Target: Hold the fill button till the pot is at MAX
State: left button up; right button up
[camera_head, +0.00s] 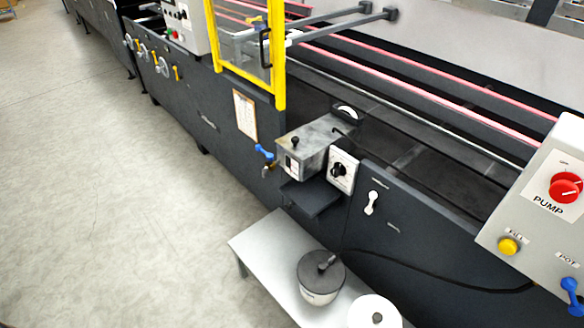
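The fill button (508,246) is a round yellow button under a "FILL" label on the grey control box (530,222) at the right edge. The pot appears to be the grey metal box (312,143) mounted on the machine's side, with a black knob on its lid and a blue-handled tap (265,153) at its left. A small light window (292,166) is on its front; its level and any MAX mark are too small to read. Neither of my grippers is in view, and nothing touches the fill button.
A red PUMP knob (565,188) and a blue switch by the "POT" label (572,289) share the control box. A low table (270,250) holds a dark-lidded canister (320,285) and a white round container (365,314). A yellow-framed guard (279,85) stands behind; floor at left is clear.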

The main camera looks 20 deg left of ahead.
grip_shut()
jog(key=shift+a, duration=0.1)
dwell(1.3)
